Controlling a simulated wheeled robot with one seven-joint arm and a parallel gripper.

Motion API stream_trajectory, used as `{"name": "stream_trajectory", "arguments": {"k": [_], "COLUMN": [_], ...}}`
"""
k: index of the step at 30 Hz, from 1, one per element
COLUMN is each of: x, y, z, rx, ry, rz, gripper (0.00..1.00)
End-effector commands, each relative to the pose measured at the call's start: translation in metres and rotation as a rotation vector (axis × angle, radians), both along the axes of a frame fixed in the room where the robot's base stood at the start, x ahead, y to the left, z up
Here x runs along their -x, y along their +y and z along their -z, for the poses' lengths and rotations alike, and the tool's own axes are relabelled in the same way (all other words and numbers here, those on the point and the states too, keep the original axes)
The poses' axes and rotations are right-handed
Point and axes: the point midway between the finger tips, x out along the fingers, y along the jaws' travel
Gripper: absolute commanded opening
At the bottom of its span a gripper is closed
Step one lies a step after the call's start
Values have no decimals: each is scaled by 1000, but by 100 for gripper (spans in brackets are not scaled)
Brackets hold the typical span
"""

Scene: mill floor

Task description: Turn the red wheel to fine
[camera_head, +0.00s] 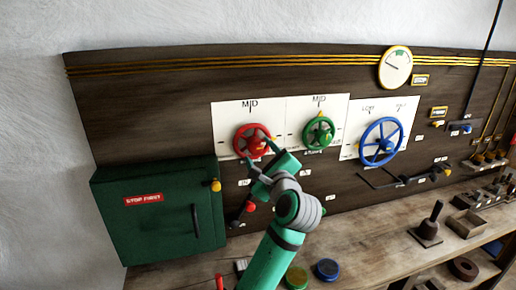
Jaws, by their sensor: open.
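The red wheel (240,141) is mounted on a white plate on the dark wooden panel, left of the green wheel (328,131). The word MID shows above the red wheel; the other marks on its plate are too small to read. A yellow spot shows on the right part of the red wheel. My gripper (262,152) is open at the lower right edge of the red wheel, with its fingers spread near the rim. I cannot tell whether they touch it. The gripper hides a little of the rim.
A blue wheel (365,143) is further right, with a round gauge (395,68) above. A green cabinet marked STOP FIRST (150,230) juts out at the left. A red-knobbed lever (251,207) is below the wheel. Several parts lie on the bench (410,245).

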Motion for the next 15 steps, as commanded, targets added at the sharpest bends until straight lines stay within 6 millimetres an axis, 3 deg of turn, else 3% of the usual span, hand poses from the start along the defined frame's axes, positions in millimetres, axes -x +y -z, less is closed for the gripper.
{"name": "stream_trajectory", "arguments": {"k": [6, 15], "x": [34, 51], "y": [-17, -22], "z": [0, 1], "rx": [0, 0], "ry": [-1, 2], "rz": [7, 6], "gripper": [55, 55]}}
